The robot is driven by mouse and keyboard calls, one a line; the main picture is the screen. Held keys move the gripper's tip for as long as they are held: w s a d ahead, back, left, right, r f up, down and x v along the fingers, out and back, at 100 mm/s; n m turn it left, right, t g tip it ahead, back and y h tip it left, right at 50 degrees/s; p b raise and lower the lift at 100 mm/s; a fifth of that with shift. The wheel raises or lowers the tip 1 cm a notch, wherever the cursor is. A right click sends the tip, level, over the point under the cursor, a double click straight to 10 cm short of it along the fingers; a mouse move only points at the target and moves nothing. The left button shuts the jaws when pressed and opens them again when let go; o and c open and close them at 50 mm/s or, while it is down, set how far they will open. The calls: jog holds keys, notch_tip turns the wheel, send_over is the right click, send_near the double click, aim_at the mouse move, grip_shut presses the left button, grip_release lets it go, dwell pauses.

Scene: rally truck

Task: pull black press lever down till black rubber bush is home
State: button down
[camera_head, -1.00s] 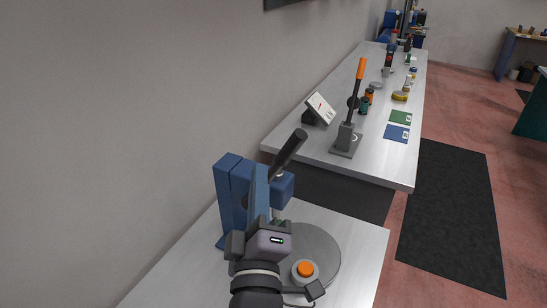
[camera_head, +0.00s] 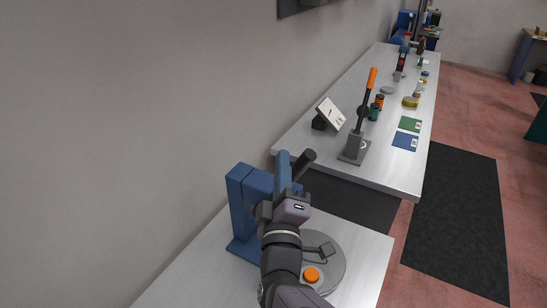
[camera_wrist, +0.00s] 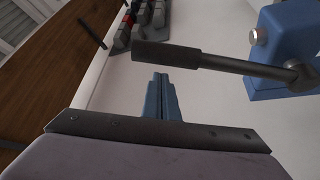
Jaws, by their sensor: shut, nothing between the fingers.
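The blue press (camera_head: 240,208) stands on the near bench. Its black lever (camera_head: 304,164) sticks up at a slant to the right, partly hidden behind my fingers. In the wrist view the lever's thick dark grip (camera_wrist: 165,54) lies across the view beyond my fingertips, with its rod running right to the blue press (camera_wrist: 290,38). My gripper (camera_head: 283,155) is shut and empty, its blue fingers up beside the lever in the head view. It also shows in the wrist view (camera_wrist: 160,77). I cannot tell whether the fingers touch the lever. The black rubber bush is not visible; my arm covers the press's front.
The near bench (camera_head: 360,250) has bare room at the right. A far bench (camera_head: 385,170) holds an orange-handled lever tool (camera_head: 355,150), a small tilted display (camera_head: 330,112), and green and blue cards (camera_head: 405,142). A wall stands close on the left.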

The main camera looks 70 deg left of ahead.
jog(key=shift+w+d+f, duration=0.35)
jog(key=shift+w+f, duration=0.05)
jog(key=shift+w, duration=0.15)
jog(key=shift+f, duration=0.1)
jog(key=w+d+f+m+t+b, duration=0.3)
jog(key=w+d+f+m+b, duration=0.2)
jog(key=b, duration=1)
jog(key=shift+w+d+f+m+t+y, duration=0.2)
jog(key=shift+d+f+m+t+y, duration=0.15)
jog(key=shift+m, duration=0.25)
jog(key=shift+s+a+r, duration=0.1)
jog(key=shift+a+r, duration=0.05)
jog(key=shift+r, duration=0.15)
